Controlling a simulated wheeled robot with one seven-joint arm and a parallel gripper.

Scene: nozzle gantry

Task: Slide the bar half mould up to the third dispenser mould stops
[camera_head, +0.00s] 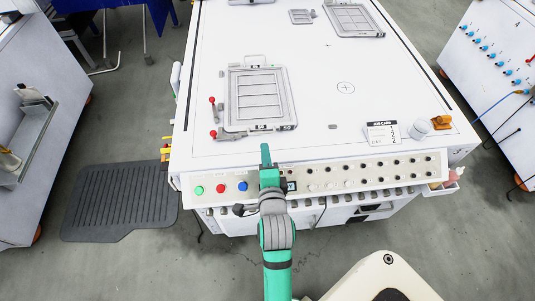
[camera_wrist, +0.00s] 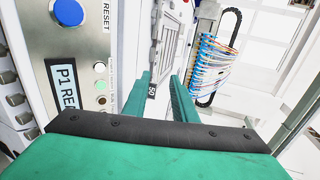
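A grey mould with long bar-shaped slots (camera_head: 258,96) lies flat on the left part of the white table, with a handle at its far side. A second framed grey mould (camera_head: 354,19) lies at the far right. I cannot tell from labels which is the bar half mould. My gripper (camera_head: 265,151) is over the table's front edge, nearer than the left mould and apart from it. In the wrist view my gripper (camera_wrist: 161,83) has its two green fingers apart, with nothing held. Part of a grey mould (camera_wrist: 171,40) shows beyond them. The third dispenser's stops are not recognisable.
A control panel (camera_head: 330,176) with buttons and knobs runs along the table's front edge. Red-knobbed clamps (camera_head: 213,118) stand left of the near mould. A small grey piece (camera_head: 302,16), a label card (camera_head: 383,133) and a white cylinder (camera_head: 420,128) are on the table. Its middle is clear.

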